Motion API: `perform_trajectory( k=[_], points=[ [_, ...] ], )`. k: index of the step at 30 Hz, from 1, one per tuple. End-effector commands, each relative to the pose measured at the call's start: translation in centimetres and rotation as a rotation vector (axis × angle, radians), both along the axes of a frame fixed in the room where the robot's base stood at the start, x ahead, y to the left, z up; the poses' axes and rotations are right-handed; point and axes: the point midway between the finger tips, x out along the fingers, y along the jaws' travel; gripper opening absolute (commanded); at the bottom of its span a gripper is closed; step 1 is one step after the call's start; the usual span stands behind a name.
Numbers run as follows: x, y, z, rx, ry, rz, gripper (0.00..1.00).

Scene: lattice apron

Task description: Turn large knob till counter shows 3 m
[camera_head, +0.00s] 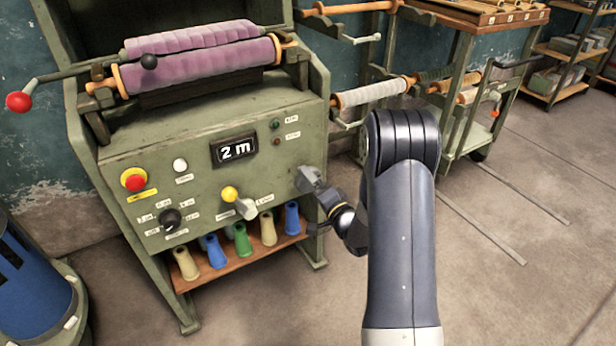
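The counter (234,150) on the green machine's sloped front panel reads "2 m". A grey, blocky fitting (308,179) sits at the panel's right side; it may be the large knob, but its shape is partly unclear. My gripper (318,205) is right beside this fitting, at its lower right. It is small and dark, and I cannot tell whether it touches the fitting or whether its fingers are open. A round black knob (170,218) with small labels around it is at the panel's lower left, well away from my gripper.
Several coloured cones (242,240) stand on a shelf below. A purple fabric roll (200,62) lies above. A rack with rolls (370,93) stands to the right.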

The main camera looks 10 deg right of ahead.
Motion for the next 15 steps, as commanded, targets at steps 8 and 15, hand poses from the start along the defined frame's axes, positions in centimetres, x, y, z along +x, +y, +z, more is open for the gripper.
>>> perform_trajectory(
  k=[8,15],
  points=[
    [-4.8,-1.6,0.1,0.002,0.002,-0.003,0.96],
    [-6.0,-1.9,0.0,0.0,-0.001,0.0,0.96]
  ],
)
